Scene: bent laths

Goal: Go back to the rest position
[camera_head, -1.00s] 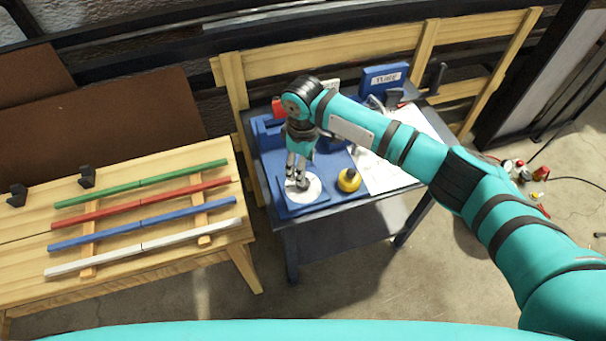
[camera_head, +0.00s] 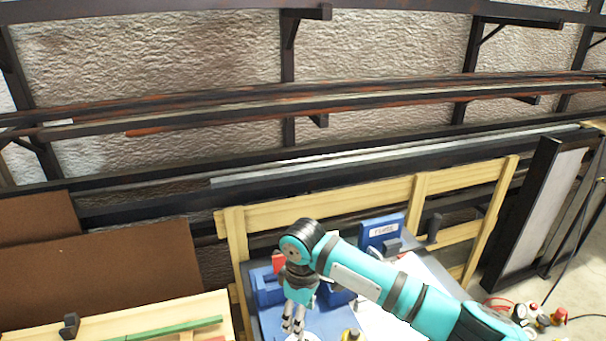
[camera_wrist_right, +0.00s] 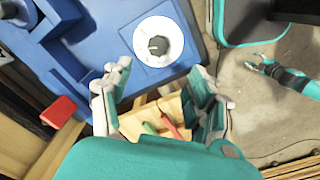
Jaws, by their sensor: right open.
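My right gripper (camera_head: 293,322) is at the bottom of the head view, above the blue work table. It is open and empty; in the right wrist view its fingers (camera_wrist_right: 162,82) are spread apart. Just beyond them is a white disc (camera_wrist_right: 144,51) with a dark knob, on a blue board (camera_wrist_right: 190,42). The disc is apart from the fingers in that picture. At the right edge of the wrist view a teal arm end (camera_wrist_right: 285,75), apparently my left gripper, hangs over the floor, too small to read. The left arm is not in the head view.
A green lath (camera_head: 165,329) lies on the wooden bench at lower left; the others are cut off. A wooden rail (camera_head: 370,200) and wall racks stand behind.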

